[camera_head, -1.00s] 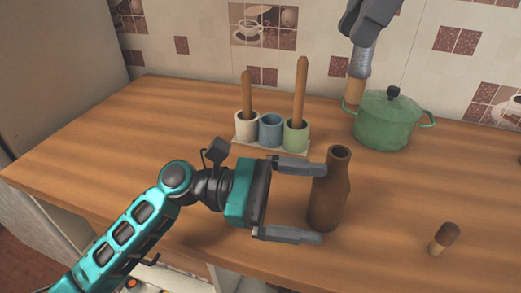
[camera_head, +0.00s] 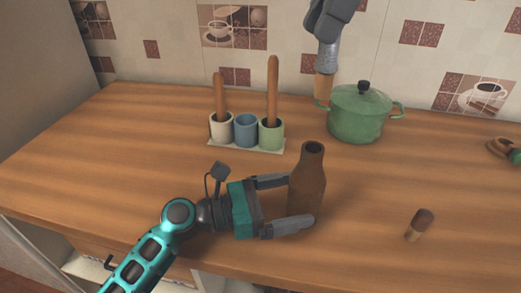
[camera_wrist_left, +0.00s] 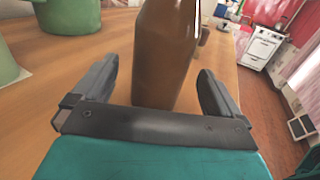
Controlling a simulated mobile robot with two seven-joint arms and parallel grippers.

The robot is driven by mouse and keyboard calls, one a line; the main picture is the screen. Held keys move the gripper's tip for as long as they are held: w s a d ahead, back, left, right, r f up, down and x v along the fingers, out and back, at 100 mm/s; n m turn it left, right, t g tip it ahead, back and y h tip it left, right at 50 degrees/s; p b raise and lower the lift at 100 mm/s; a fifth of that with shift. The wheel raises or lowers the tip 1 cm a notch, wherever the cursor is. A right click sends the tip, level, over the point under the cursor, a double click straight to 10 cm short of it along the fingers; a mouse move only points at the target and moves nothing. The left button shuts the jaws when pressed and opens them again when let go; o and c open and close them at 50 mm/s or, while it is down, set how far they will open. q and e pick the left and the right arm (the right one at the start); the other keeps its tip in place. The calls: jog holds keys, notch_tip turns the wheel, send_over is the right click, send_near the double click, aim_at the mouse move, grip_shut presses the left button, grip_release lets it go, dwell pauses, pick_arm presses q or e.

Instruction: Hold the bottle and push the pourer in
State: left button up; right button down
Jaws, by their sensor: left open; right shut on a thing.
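The brown bottle (camera_head: 312,178) stands upright near the front of the wooden counter, mouth open at the top. My left gripper (camera_head: 301,199) is open, low over the counter, with its fingers reaching either side of the bottle. In the left wrist view the bottle (camera_wrist_left: 167,50) stands between and just beyond the spread fingers (camera_wrist_left: 158,75); its neck is cut off. My right gripper (camera_head: 329,34), grey and partly cut off at the top edge, is shut on the pourer (camera_head: 327,60). The pourer has a silvery upper part and a tan plug pointing down, well apart from the bottle.
A green lidded pot (camera_head: 355,120) stands at the back, near the pourer in the picture. A holder (camera_head: 240,147) with three cups and two wooden sticks stands left of it. A small brown-and-tan piece (camera_head: 419,225) lies at right. A green-and-brown object (camera_head: 505,150) shows at the right edge.

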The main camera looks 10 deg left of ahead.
aim_at(320, 96)
pick_arm(q)
jog(key=shift+x, duration=1.55)
jog(key=c, duration=1.5)
pick_arm(e)
jog(key=m, duration=0.1)
jog(key=f+m+t, duration=0.1)
jog(key=m, duration=0.1)
jog(key=shift+w+m, duration=0.1)
jog(key=shift+m, duration=0.2)
jog(key=m, duration=0.1)
jog(key=m+t, duration=0.1)
jog(key=m, duration=0.1)
jog(key=shift+w+f+t, duration=0.1)
jog(key=shift+f+t, duration=0.2)
jog(key=shift+f, duration=0.15)
jog(key=shift+m, duration=0.3)
notch_tip(320, 96, down, 10)
jog(key=shift+r, duration=0.1)
